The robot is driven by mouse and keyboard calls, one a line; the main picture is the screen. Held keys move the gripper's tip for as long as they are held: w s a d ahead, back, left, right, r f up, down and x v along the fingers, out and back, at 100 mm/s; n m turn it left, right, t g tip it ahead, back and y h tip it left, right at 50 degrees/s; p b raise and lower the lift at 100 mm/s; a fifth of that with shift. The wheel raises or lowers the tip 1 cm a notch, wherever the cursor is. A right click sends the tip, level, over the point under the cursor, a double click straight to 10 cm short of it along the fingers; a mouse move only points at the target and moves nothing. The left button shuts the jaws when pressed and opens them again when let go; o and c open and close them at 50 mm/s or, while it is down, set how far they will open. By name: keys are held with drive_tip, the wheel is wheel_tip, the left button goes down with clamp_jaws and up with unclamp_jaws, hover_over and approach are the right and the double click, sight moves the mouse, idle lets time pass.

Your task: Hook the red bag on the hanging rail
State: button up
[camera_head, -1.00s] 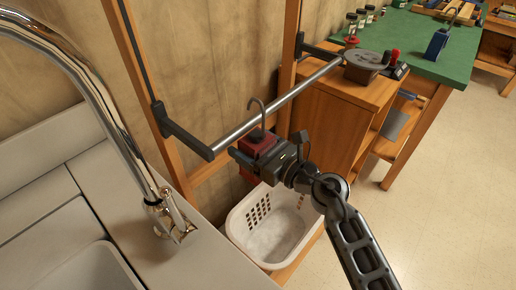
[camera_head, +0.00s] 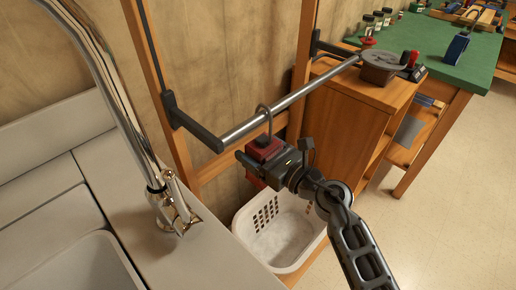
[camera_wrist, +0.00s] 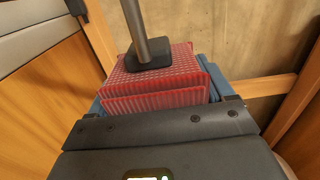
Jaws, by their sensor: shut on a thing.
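The red bag (camera_head: 265,150) is held upright by my gripper (camera_head: 270,158), just below the hanging rail (camera_head: 300,95) in the head view. Its grey hook (camera_head: 270,122) rises from the top and its curved end overlaps the rail's line. I cannot tell whether the hook sits over the rail or only in front of it. In the wrist view the bag's ribbed red body (camera_wrist: 155,90) lies between blue finger pads, with a dark block and the hook's grey stem (camera_wrist: 134,25) above it. The hook's tip is out of that view.
A white laundry basket (camera_head: 280,232) stands below the bag. A chrome faucet (camera_head: 120,110) and sink counter (camera_head: 150,250) are at left. A wooden cabinet (camera_head: 345,125) carrying a dark round pot (camera_head: 382,68) stands near the rail's far end. Wooden posts flank the rail.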

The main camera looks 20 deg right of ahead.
drive_tip(key=o, duration=1.1)
drive_tip(key=shift+c, duration=0.2)
drive_tip(key=v, duration=0.8)
